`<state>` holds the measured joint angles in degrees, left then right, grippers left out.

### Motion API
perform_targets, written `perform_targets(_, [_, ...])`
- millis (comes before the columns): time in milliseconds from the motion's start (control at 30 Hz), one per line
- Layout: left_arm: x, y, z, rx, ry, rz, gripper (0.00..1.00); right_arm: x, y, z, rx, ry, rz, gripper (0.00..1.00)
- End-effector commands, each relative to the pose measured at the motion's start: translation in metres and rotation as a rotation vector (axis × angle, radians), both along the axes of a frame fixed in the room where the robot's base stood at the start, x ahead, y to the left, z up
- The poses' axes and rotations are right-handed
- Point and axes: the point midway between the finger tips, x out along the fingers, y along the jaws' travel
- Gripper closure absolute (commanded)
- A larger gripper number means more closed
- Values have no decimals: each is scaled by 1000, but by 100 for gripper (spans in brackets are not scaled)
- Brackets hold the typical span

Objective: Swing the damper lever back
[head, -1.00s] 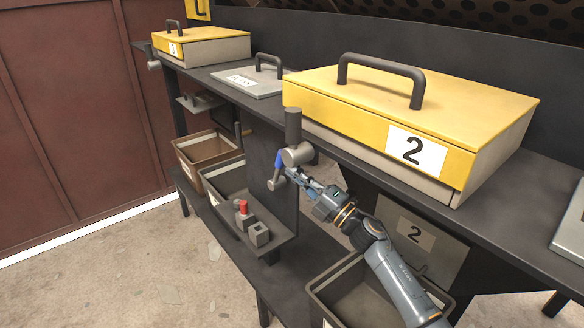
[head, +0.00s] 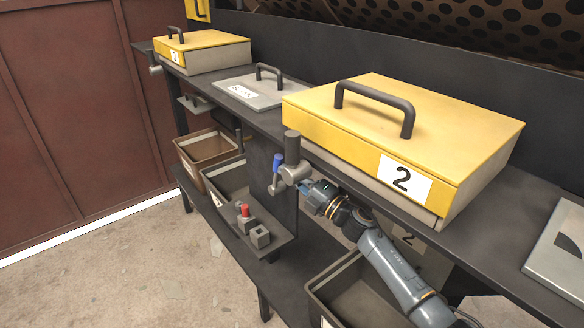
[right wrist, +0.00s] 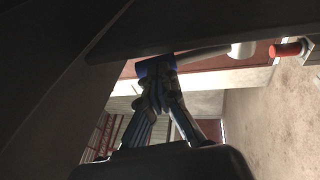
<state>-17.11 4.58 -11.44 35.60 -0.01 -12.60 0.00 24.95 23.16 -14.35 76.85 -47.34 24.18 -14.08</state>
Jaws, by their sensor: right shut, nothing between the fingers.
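The damper lever, with its blue grip (head: 277,160) and short grey arm, sits at the bench's front edge. It is beside a grey round hub (head: 295,173) under a dark upright cylinder. The blue grip points up. My right gripper (head: 304,187) is just right of and below the hub, its tips partly hidden; I cannot tell if it touches the lever. My left gripper is not in view.
Yellow-lidded box 2 (head: 440,135) stands on the bench above my right arm. A dark open bin (head: 335,272) is below that arm. A shelf tray (head: 225,180) and a red-topped block (head: 244,213) are lower left. Open floor lies to the left.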

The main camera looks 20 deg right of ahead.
Motion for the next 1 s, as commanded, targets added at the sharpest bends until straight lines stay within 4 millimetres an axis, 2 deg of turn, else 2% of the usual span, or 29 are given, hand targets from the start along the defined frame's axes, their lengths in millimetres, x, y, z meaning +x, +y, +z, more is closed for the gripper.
perform_targets(33, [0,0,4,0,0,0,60,7,2,9,-5,2,0,100])
perform_targets(133, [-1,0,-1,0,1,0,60,13,4,10,-2,1,0,100])
perform_targets(367, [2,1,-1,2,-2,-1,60,15,5,12,-1,3,-1,100])
perform_targets(600, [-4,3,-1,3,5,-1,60,13,4,11,-1,3,-1,100])
perform_targets(767, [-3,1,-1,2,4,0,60,-3,-7,6,-3,4,-2,100])
perform_targets(1000, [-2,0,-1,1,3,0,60,-47,-33,-6,-3,5,-2,100])
